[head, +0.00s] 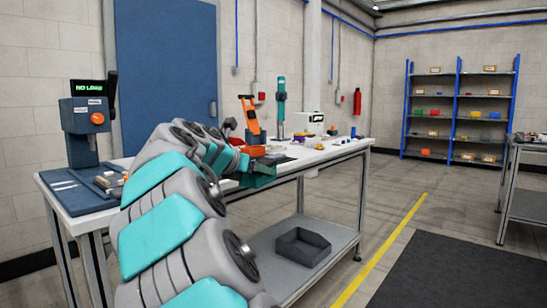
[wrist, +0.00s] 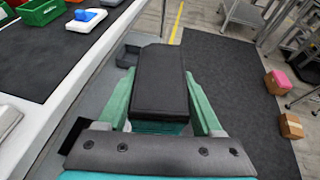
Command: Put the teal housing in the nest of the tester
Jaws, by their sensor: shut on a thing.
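My gripper (wrist: 160,90) has green fingers, one on each side of a dark block (wrist: 158,78), and is shut on it. A strip of teal shows at the block's near end; I cannot tell whether this is the teal housing. In the head view my gripper (head: 260,177) is at the front edge of the bench, partly behind my arm. A blue-grey machine (head: 88,115) with a "NO LOAD" display and an orange knob stands at the left. A white box (head: 309,123) with a small green display stands farther back. I cannot tell which is the tester, and no nest is clear.
The bench (head: 335,150) carries an orange clamp-like fixture (head: 250,118), a teal post (head: 281,105) and small parts. A green bin (wrist: 40,10) and a blue-and-white part (wrist: 86,17) lie left of my gripper. A grey tray (head: 301,247) sits on the lower shelf.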

